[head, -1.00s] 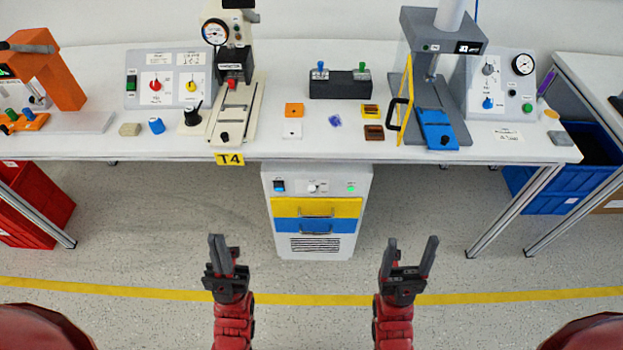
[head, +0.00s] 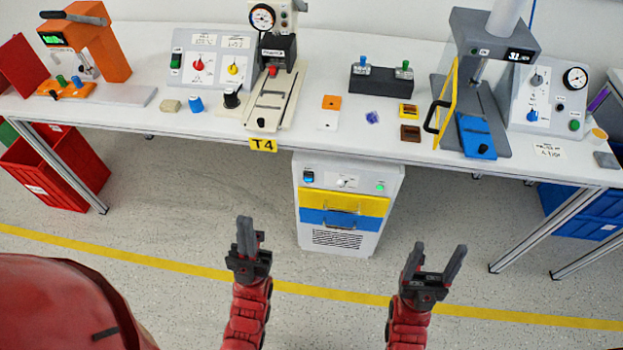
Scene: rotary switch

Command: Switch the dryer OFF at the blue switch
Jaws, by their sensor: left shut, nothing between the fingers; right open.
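A white floor cabinet (head: 350,246) with yellow and blue drawer fronts stands under the front of the table. It appears to be the dryer. Its top panel carries a blue switch (head: 308,177) at the left, a white knob (head: 346,183) in the middle and a lit green lamp (head: 380,188) at the right. The switch's exact setting is too small to read. My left gripper (head: 246,232) is shut and empty, in front of and below the cabinet's left side. My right gripper (head: 437,262) is open and empty, to the right of the cabinet. Neither touches it.
The white table (head: 400,150) overhangs the cabinet. A blue knob (head: 531,117) sits on the right-hand console and another blue knob (head: 196,104) lies on the table. Table legs flank the cabinet widely. The floor before it is clear, crossed by a yellow line (head: 370,299).

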